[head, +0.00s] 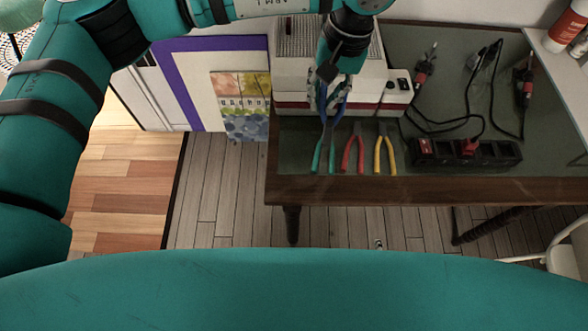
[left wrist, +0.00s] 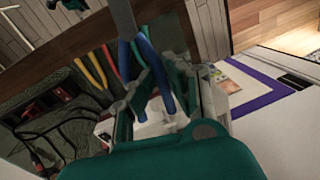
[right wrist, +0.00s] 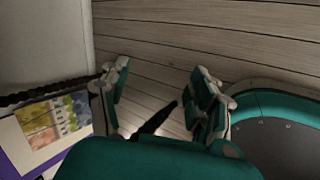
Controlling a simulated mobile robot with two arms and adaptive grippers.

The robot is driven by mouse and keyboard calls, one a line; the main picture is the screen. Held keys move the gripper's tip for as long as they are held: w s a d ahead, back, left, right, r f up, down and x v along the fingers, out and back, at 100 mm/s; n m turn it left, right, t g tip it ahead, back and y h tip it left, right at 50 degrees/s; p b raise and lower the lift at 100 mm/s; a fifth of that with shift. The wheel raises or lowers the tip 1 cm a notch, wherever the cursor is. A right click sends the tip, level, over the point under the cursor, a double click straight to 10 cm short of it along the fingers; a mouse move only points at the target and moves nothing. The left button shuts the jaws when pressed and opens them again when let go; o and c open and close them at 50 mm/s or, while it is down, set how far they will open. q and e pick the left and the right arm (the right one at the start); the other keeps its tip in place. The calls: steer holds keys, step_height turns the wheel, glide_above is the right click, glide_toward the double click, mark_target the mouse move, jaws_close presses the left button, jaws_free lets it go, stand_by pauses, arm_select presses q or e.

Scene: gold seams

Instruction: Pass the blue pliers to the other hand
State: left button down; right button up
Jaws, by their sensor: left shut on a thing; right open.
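The blue pliers (left wrist: 148,56) are between the fingers of my left gripper (left wrist: 160,84) in the left wrist view, with their grey metal end pointing away from the gripper. My right gripper (right wrist: 160,92) is open and empty in the right wrist view, above the wooden floor. It is not in the head view.
Teal (head: 317,159), red (head: 352,155) and yellow (head: 385,155) pliers lie in a row on the table (head: 440,187). A white machine (head: 292,72) stands behind them. A power strip (head: 492,153) and soldering tools with black cables (head: 422,72) occupy the right side.

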steer(key=w+a+r+n+t+y, duration=0.2)
steer(key=w+a+r+n+t, duration=0.25)
steer(key=w+r+n, duration=0.2)
arm_select(q)
steer(key=shift+a, duration=0.1)
arm_select(e)
steer(key=m+t+h, duration=0.5)
steer(key=m+h, duration=0.3)
steer(key=m, duration=1.2)
glide_toward(326, 124)
steer(key=a+f, duration=0.1)
steer(key=f, duration=0.1)
steer(key=shift+h, duration=0.3)
steer(key=x, duration=1.1)
steer(key=shift+d+r, duration=0.2)
